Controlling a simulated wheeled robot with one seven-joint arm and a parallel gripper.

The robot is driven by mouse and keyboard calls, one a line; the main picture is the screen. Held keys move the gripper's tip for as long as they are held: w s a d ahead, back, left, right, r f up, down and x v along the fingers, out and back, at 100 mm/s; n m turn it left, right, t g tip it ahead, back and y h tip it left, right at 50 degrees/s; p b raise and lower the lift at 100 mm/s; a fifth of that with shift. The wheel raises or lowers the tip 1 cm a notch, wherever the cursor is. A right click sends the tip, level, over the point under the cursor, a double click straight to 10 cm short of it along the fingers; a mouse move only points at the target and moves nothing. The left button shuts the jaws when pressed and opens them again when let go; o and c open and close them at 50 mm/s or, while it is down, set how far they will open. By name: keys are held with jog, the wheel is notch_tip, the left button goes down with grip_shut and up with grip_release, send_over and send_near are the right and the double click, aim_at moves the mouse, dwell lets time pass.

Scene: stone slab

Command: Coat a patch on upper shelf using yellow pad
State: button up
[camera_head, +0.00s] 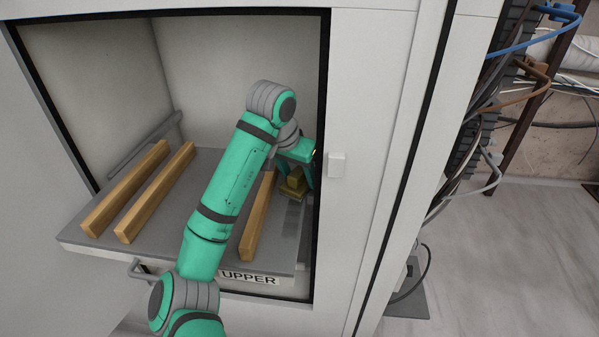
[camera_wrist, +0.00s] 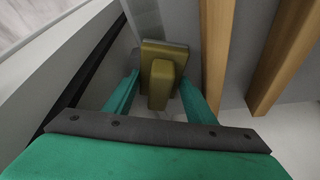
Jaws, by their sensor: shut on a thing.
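The yellow pad (camera_head: 292,189) is a dull yellow block with a wider base. It is at the right side of the grey upper shelf (camera_head: 190,215), whose front edge is labelled UPPER. My gripper (camera_head: 299,165) is shut on the pad's raised grip. In the wrist view the teal fingers stand on either side of the yellow pad (camera_wrist: 161,84). The pad's underside is hidden, so I cannot tell whether it touches the shelf. A strip of different grey (camera_head: 291,220) lies on the shelf in front of the pad; it also shows in the wrist view (camera_wrist: 144,18).
A wooden bar (camera_head: 257,220) lies just left of the pad, partly behind my arm. Two more bars, an outer one (camera_head: 125,189) and an inner one (camera_head: 155,194), lie at the shelf's left. The cabinet frame (camera_head: 345,220) stands close on the right. Cables (camera_head: 480,150) hang outside.

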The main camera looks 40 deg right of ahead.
aim_at(296, 186)
jog(key=shift+s+a+f, duration=0.1)
jog(key=shift+s+a, duration=0.5)
jog(key=shift+a, duration=0.2)
jog(key=shift+s+a, duration=0.6)
jog(key=shift+a, duration=0.15)
jog(key=shift+s+a+r, duration=0.2)
jog(key=shift+s+a, duration=1.55)
jog(key=shift+a, duration=0.25)
jog(key=shift+s+a+f, duration=0.1)
jog(key=shift+s+a, duration=1.05)
jog(key=shift+a, duration=0.15)
jog(key=shift+s+a+f, duration=0.1)
jog(key=shift+s+a, duration=1)
jog(key=shift+a, duration=0.2)
jog(key=shift+s+a+r, duration=0.15)
jog(key=shift+s+a, duration=0.85)
jog(key=shift+a, duration=0.15)
notch_tip(296, 186, up, 6)
jog(key=shift+r, duration=1.55)
